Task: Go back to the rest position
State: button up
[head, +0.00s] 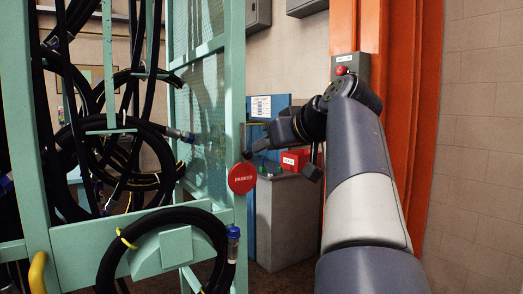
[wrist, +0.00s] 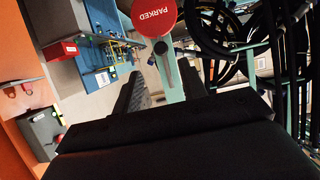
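Beyond the fingers in the wrist view is a round red sign reading PARKED (wrist: 154,16). The same red disc (head: 242,178) hangs on the green rack post in the head view, left of my gripper and apart from it.
A green rack (head: 238,110) with several black hoses (head: 110,160) fills the left. A grey cabinet (head: 287,222) with a red box (head: 295,160) on top stands behind my gripper. An orange column (head: 400,110) with a red button box (head: 349,68) rises behind my arm.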

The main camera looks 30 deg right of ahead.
aim_at(249, 155)
jog(key=shift+s+r, duration=0.15)
jog(key=shift+s, duration=0.2)
jog(key=x, duration=1.1)
jog(key=shift+s+a, duration=0.1)
jog(key=shift+a, duration=0.05)
